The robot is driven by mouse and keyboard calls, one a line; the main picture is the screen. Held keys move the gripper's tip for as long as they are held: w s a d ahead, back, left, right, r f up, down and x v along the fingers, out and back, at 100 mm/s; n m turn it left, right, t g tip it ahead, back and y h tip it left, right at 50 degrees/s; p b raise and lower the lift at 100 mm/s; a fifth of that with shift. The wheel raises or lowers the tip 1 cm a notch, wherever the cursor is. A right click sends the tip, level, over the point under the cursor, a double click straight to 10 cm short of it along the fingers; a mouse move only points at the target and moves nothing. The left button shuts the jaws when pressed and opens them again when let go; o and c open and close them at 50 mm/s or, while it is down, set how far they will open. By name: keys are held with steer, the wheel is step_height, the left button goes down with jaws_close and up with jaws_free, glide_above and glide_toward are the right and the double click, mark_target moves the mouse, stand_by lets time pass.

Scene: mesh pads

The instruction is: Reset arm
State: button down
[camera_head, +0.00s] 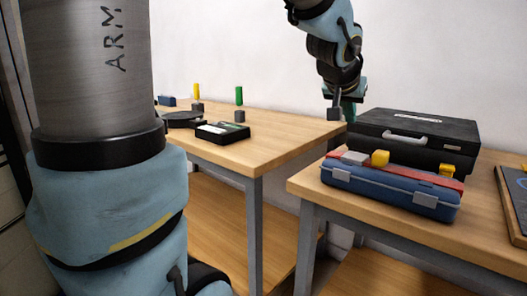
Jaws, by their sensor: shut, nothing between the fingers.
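My gripper (342,112) hangs down from my arm at the upper right of the middle. It is shut and empty. It is in front of the white wall, near the right end of the left table (255,149) and just left of the black case. The fingertips look small at this distance. Whether they touch anything behind them cannot be told. A large part of my own arm fills the left side of the view and hides part of the left table.
A dark tray (223,135), a green piece (239,95) and a yellow piece (197,90) are on the left table. A gap separates the tables.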

steer(key=a+f, duration=0.2)
steer(key=a, duration=0.1)
steer(key=a+f+n+g+y, duration=0.1)
steer(key=a+f, duration=0.2)
steer(key=a+f+y, duration=0.1)
steer(key=a+f, duration=0.1)
steer(key=a, duration=0.1)
steer(key=shift+w+a+f+n+g, duration=0.2)
steer(key=shift+f+n+g, duration=0.1)
steer(key=s+a+f+n+g+y, duration=0.25)
steer(key=s+a+f, duration=0.25)
steer(key=a+f, duration=0.3)
steer(key=s+a+f+n+g+y, duration=0.1)
steer(key=s+a+f+n+g, duration=0.15)
steer(key=s+a+f, duration=0.55)
step_height(320, 180, up, 19)
steer(key=w+a+m+p, duration=0.1)
steer(key=w+p, duration=0.1)
steer(key=p, duration=1.4)
steer(key=shift+w+a+r+p, duration=0.15)
steer(key=shift+a+p, duration=0.1)
steer(key=shift+p, duration=0.1)
steer(key=c, duration=1.6)
jaws_free()
steer(key=shift+h, duration=0.25)
